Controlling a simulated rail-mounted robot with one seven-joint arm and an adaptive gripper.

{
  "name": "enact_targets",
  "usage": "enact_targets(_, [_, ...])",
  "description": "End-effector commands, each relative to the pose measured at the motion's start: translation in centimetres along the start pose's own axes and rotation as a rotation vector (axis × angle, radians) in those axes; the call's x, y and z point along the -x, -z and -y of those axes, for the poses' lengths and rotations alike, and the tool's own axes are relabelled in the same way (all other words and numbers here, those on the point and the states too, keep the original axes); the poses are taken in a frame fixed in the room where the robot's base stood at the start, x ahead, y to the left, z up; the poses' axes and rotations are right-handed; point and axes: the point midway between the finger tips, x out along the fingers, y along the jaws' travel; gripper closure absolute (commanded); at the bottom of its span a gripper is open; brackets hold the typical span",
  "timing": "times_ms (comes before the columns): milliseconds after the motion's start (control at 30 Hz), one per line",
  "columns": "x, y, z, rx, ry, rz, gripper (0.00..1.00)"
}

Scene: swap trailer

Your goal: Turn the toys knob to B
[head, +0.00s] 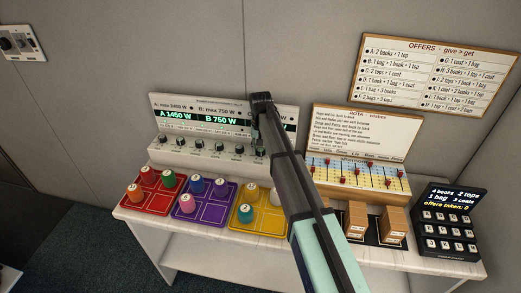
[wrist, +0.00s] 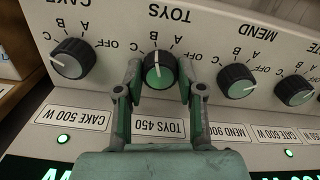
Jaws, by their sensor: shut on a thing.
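The toys knob (wrist: 158,70) is a dark round knob with a greenish face and a white mark, on the sloped white panel. In the wrist view the panel's print is upside down. The knob's mark runs nearly upright, in line with the letter B; its exact setting is hard to tell. My gripper (wrist: 158,84) is shut on the toys knob, one finger on each side. In the head view my gripper (head: 258,142) is at the right part of the control panel (head: 180,151), and the arm hides the knob there.
Close beside the toys knob are the cake knob (wrist: 72,58) and the mend knob (wrist: 237,80). The panel's display reads A 1450 W and B 750 W. Red (head: 133,202), purple (head: 183,211) and yellow (head: 244,226) trays stand in front; a keypad (head: 447,232) is at right.

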Motion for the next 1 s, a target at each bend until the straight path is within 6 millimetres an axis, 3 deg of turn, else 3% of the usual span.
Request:
enact_targets(433, [-0.1, -0.1, 0.0, 0.012, -0.001, 0.002, 0.97])
enact_targets(467, [-0.1, -0.1, 0.0, 0.012, -0.001, 0.002, 0.55])
enact_targets(500, [-0.1, -0.1, 0.0, 0.011, -0.001, 0.002, 0.41])
enact_targets(533, [-0.1, -0.1, 0.0, 0.011, -0.001, 0.001, 0.36])
enact_targets(867, [0.1, 0.0, 0.0, 0.011, 0.000, 0.000, 0.36])
enact_targets(1000, [1.1, 0.0, 0.0, 0.011, 0.000, -0.001, 0.36])
